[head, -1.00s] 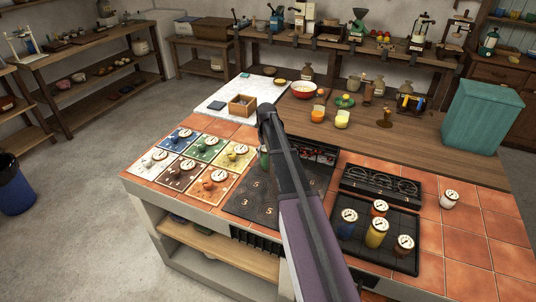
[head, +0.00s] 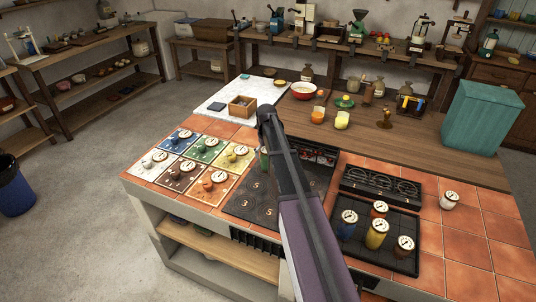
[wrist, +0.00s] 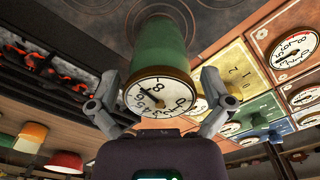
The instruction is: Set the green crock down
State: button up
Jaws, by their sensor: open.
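The green crock (wrist: 163,60), with a white dial on its lid, stands on the dark hob (wrist: 200,18) in the wrist view. My gripper (wrist: 160,92) is open, with one finger on each side of the crock near its lid. I cannot tell whether either finger touches it. In the head view only a sliver of the green crock (head: 264,158) shows at the left of my arm. The dark hob (head: 250,202) with number marks shows there too, partly behind my arm, which also hides my gripper.
A black tray (head: 394,255) with several dial-topped jars is at the right. A teal bin (head: 483,115) stands at the right back. The right counter tiles are mostly clear.

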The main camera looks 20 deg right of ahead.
jog(key=shift+r+p, duration=5.9)
jog(key=shift+r, duration=0.15)
jog(key=shift+s, duration=0.1)
jog(key=s+a, duration=0.8)
jog(key=s, duration=0.5)
jog(key=s+a, duration=0.7)
jog(key=s, duration=0.6)
jog(key=shift+s+a, duration=0.2)
jog(key=shift+a, duration=0.2)
